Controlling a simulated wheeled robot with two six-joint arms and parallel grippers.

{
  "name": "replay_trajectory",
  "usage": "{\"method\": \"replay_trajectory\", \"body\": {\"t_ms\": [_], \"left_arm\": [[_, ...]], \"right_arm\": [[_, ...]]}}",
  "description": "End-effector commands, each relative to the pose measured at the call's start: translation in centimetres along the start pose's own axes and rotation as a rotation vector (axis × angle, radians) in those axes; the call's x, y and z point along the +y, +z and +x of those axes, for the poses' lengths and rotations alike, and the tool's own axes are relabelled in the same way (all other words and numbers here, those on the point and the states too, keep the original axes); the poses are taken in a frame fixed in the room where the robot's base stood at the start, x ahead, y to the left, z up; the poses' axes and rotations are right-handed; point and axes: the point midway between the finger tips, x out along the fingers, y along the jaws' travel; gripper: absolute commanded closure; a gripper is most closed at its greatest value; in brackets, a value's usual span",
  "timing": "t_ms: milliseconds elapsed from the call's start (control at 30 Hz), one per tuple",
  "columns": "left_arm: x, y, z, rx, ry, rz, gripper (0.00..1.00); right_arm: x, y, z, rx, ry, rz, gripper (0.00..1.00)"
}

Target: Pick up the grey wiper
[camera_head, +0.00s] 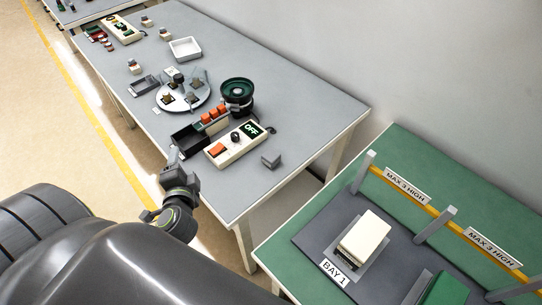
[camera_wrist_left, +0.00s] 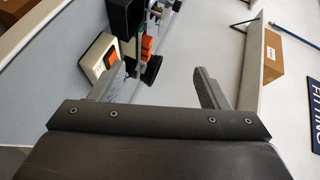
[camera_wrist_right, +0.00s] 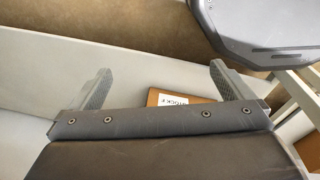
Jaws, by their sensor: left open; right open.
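A small grey block (camera_head: 271,160), possibly the grey wiper, sits on the grey table just right of the control box with the OFF label. It is too small to make out its form. My left gripper (camera_head: 173,160) is over the table's front edge, left of that box and apart from the block. In the left wrist view my left gripper (camera_wrist_left: 158,75) is open with nothing between its fingers. I cannot pick out the wiper there. My right gripper (camera_wrist_right: 160,75) is open and empty in the right wrist view and does not show in the head view.
The control box (camera_head: 236,146) stands beside a black tray (camera_head: 186,140) and red blocks. Behind are a green-black bowl feeder (camera_head: 238,92) and a round white plate (camera_head: 162,99). A green bench (camera_head: 290,240) with a white box (camera_head: 366,235) stands at right. The table's right end is clear.

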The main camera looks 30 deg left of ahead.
Motion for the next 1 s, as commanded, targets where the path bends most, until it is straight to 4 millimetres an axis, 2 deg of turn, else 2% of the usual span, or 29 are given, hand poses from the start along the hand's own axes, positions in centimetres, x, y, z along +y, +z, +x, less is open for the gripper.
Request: {"method": "replay_trajectory", "body": {"t_ms": [100,233,333,467,567,700,867,1000], "left_arm": [[-2.4,-2.9,0.7,0.142,-0.171,0.262,0.31],[-3.1,-6.5,0.6,0.305,-0.330,0.594,0.31],[-2.1,-9.2,0.3,0.433,-0.426,0.864,0.31],[1.0,-11.5,0.0,0.594,-0.507,1.228,0.31],[3.9,-12.0,0.0,0.704,-0.534,1.486,0.31],[7.3,-11.5,0.3,0.817,-0.532,1.759,0.31],[9.4,-10.7,0.6,0.883,-0.515,1.923,0.31],[10.3,-11.3,1.6,0.895,-0.511,1.957,0.31]], "right_arm": [[0.0,-1.0,-0.1,0.014,0.000,-0.002,0.00],[0.0,-1.8,-0.2,0.027,-0.001,-0.003,0.00],[0.0,-1.9,-0.2,0.027,-0.001,-0.003,0.00],[0.0,-1.8,-0.3,0.026,0.000,-0.003,0.00],[0.1,-1.6,-0.4,0.024,0.001,-0.003,0.00],[0.2,-1.4,-0.5,0.020,0.002,-0.003,0.00],[0.2,-1.2,-0.5,0.018,0.002,-0.003,0.00],[0.2,-1.2,-0.5,0.017,0.002,-0.003,0.00]]}}
